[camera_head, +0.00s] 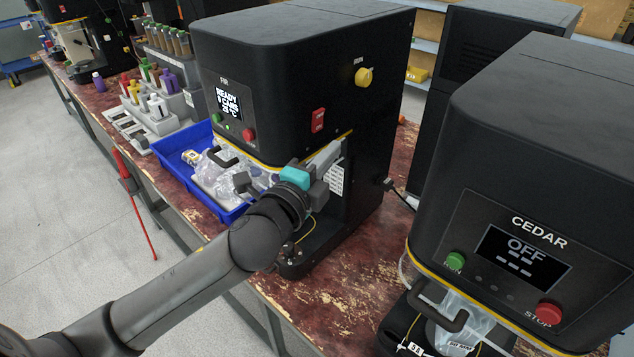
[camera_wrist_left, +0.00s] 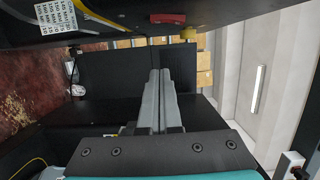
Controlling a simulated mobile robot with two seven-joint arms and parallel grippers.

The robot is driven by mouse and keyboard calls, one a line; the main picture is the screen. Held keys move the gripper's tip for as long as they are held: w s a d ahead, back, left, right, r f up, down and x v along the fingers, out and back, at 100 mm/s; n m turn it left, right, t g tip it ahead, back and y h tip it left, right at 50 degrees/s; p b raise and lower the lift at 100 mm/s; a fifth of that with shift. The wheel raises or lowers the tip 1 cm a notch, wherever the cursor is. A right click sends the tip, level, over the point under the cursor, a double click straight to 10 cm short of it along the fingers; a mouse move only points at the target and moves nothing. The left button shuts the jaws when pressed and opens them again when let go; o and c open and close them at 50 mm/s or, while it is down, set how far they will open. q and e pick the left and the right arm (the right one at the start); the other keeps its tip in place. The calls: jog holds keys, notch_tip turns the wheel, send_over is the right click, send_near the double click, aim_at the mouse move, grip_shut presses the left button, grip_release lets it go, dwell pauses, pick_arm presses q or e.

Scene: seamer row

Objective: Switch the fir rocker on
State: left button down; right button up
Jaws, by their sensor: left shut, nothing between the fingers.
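In the left wrist view the closed fingers (camera_wrist_left: 158,75) point forward, and a red part that looks like the rocker (camera_wrist_left: 168,18) shows at the top edge. My right gripper is not in view.
A yellow knob (camera_head: 364,76) is above the rocker. The cedar machine (camera_head: 540,150), its display reading OFF, stands close at the right. A blue tray (camera_head: 178,168) with clear bagged items sits left of the fir machine. Worn red tabletop (camera_head: 345,290) is bare between the machines.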

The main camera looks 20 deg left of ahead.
pick_arm(q)
jog(key=s+a, duration=0.1)
jog(key=s, duration=0.5)
jog(key=shift+s+a+f+b, duration=0.2)
jog(key=shift+s+a+b, duration=0.15)
jog(key=shift+b, duration=0.1)
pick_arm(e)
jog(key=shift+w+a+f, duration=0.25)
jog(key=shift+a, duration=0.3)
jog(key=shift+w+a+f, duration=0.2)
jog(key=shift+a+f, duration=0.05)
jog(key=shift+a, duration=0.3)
